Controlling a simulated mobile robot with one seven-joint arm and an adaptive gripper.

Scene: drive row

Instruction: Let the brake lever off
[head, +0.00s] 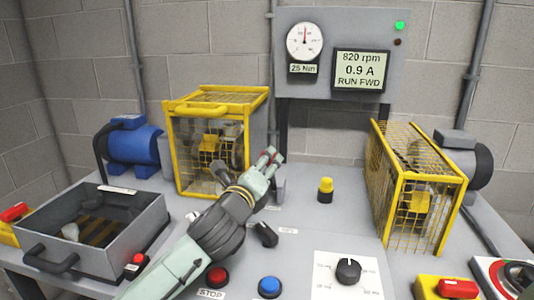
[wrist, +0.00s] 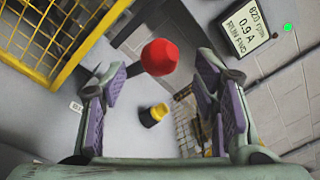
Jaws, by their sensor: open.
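The brake lever shows a round red knob (wrist: 160,57) on a dark grey arm in the wrist view. My gripper (wrist: 164,75) is open, and the knob appears between and just beyond the fingertips, with gaps on both sides. I cannot tell how far beyond it is. In the head view my gripper (head: 269,162) reaches over the bench between the two yellow cages. Red shows at its fingertips there, and the fingers hide most of the lever. The lever's angle cannot be told.
A yellow mesh cage (head: 218,92) stands behind left, another cage (head: 415,190) at right. A yellow-topped button (head: 326,188) stands between them. A wall panel (head: 345,22) reads 820 rpm, 0.9 A, RUN FWD, with a green lamp lit. A red stop button (head: 217,277) and black knob (head: 348,271) are in front.

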